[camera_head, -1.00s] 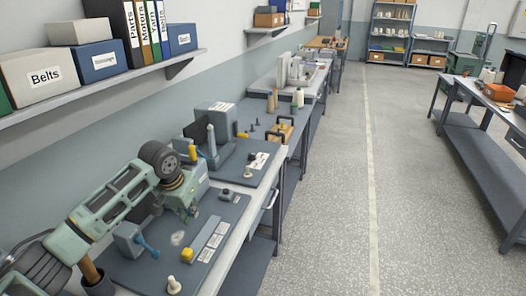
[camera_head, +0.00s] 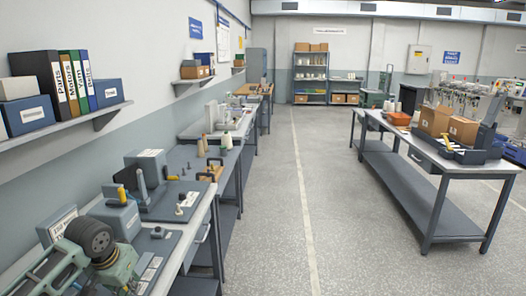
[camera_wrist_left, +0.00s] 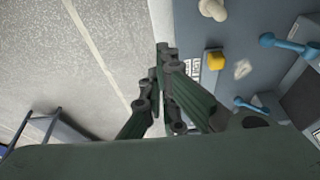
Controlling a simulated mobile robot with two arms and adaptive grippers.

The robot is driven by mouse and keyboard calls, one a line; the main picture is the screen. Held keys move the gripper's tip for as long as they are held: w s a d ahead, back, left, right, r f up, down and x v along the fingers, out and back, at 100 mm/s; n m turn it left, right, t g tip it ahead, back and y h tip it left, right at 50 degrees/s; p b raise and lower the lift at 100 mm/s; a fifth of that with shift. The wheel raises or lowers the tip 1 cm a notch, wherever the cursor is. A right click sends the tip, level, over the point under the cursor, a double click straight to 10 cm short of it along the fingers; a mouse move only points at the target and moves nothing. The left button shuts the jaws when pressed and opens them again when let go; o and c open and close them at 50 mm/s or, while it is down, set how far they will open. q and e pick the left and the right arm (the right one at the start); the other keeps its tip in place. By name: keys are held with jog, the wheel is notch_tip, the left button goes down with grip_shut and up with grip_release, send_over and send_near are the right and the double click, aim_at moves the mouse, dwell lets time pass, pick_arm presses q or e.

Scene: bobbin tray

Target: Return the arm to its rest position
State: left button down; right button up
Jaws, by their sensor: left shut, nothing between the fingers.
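My left arm, pale green with dark joints, shows at the lower left of the head view, over the workbench (camera_head: 178,262). Its gripper is low in that view and largely cut off by the bottom edge. In the left wrist view the left gripper (camera_wrist_left: 160,82) has its dark green fingers shut with nothing held. The fingers are above the bench's front edge, with the floor to the left. A yellow block (camera_wrist_left: 215,60), a pale knob (camera_wrist_left: 212,9) and a blue-handled tool (camera_wrist_left: 288,44) lie on the dark mat beside them. My right gripper is out of view.
A shelf (camera_head: 75,128) with binders and boxes hangs above the bench. Across the clear aisle (camera_head: 340,235), a table (camera_head: 450,172) carries cardboard boxes (camera_head: 462,130) and a dark blue tray. A storage rack (camera_head: 310,78) stands at the far wall.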

pick_arm(q)
jog(key=s+d+f+m+h, duration=0.2)
jog(key=s+d+f+m, duration=0.1)
jog(key=s+d+f, duration=1.2)
jog(key=s+r+n+y, duration=0.2)
jog(key=s, duration=1.6)
jog(key=s+a+f+g+b, duration=0.1)
jog(key=s+f+g+b, duration=0.2)
jog(key=f, duration=3)
jog(key=s+a+f+b, duration=0.3)
jog(key=s+f, duration=1.3)
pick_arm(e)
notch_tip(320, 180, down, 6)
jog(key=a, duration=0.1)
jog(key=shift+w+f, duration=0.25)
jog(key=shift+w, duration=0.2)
